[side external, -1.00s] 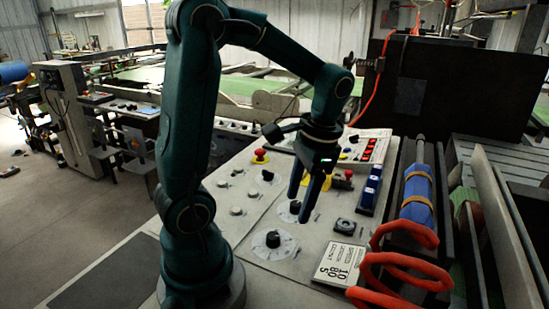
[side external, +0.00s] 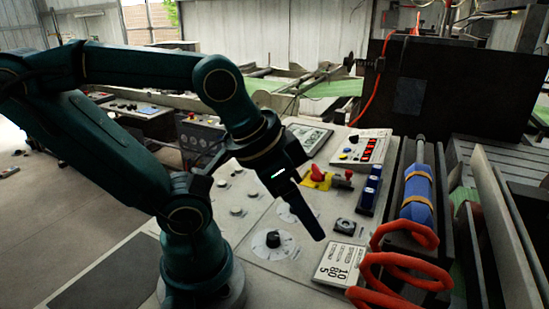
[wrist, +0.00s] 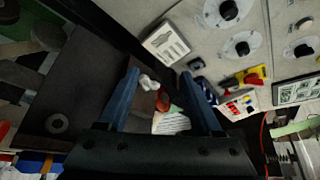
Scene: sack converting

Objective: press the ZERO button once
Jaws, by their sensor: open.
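No button that I can read as ZERO shows. A pale box (side external: 360,148) with red displays and coloured buttons stands at the back of the control panel; it also shows in the wrist view (wrist: 240,104). Its labels are too small to read. My gripper (side external: 318,238) is tilted down to the right above the panel, in front of that box in the side view and apart from it. In the wrist view my gripper (wrist: 160,75) is open, with two blue fingers spread. White and red items show between the fingers, too blurred to name.
The panel carries a black dial (side external: 273,241), a red-handled switch on yellow (side external: 318,176), a blue switch block (side external: 370,190) and a printed placard (side external: 341,264). An orange coiled hose (side external: 400,270) and a blue roll (side external: 417,195) lie to the right.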

